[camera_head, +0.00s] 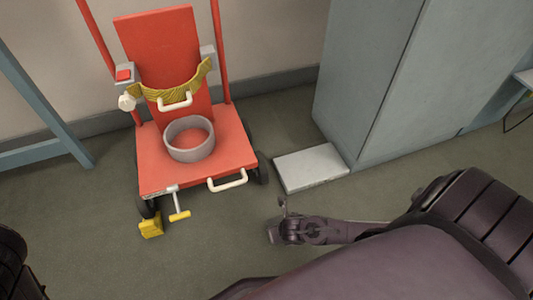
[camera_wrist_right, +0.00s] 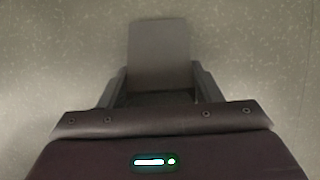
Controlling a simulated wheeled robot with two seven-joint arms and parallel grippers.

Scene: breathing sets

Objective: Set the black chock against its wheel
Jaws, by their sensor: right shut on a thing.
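My right gripper (camera_head: 284,230) is low over the floor, in front of the red cart (camera_head: 190,178) and to its right. In the right wrist view the gripper (camera_wrist_right: 158,88) is shut on a dark grey block with a flat face, which I take for the black chock (camera_wrist_right: 158,50). In the head view the block is small and mostly hidden by the gripper. The cart's right wheel (camera_head: 262,168) is dark and lies beyond the gripper, with a gap between. A yellow chock (camera_head: 151,228) sits at the cart's left front wheel (camera_head: 146,207). My left gripper is out of view.
A grey ring (camera_head: 190,139) stands on the cart's deck. A pale flat slab (camera_head: 310,167) lies right of the cart, beside a grey cabinet (camera_head: 390,80). A yellow-ended handle (camera_head: 179,215) hangs at the cart's front. The floor between gripper and cart is clear.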

